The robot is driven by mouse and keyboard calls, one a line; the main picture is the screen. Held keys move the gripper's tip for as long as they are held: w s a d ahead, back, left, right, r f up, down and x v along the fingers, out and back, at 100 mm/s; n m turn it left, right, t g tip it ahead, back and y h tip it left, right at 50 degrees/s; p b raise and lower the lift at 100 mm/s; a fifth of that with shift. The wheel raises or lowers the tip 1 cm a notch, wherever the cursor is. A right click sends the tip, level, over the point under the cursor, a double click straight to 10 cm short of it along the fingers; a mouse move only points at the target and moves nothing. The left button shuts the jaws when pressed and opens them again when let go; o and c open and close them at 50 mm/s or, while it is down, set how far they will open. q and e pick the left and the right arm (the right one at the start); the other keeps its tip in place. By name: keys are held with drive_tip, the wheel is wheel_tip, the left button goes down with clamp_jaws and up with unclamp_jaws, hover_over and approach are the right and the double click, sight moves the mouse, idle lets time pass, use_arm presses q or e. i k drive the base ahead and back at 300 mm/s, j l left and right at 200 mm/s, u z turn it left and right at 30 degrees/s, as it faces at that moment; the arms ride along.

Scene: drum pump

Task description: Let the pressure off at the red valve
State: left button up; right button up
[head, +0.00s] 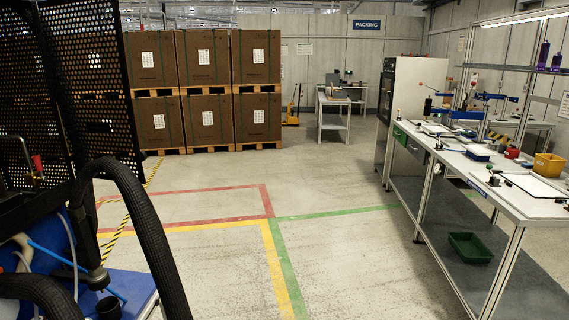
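A small red part (37,163), perhaps the red valve, shows at the left in front of a black perforated panel (92,80). It is too small and dark to tell its setting. Below it is a blue drum or container (40,262) with thin blue and pale tubes, cut off by the left edge. A thick black ribbed hose (135,205) arches in front of it and hides part of it. Neither of my grippers is in view.
A long workbench (425,150) with tools, a yellow bin (548,165) and a green crate (469,247) on its lower shelf runs along the right. Stacked brown boxes (207,118) stand at the back. The floor with coloured lines (271,230) in the middle is clear.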

sight(37, 161)
drive_tip(key=u, duration=1.9)
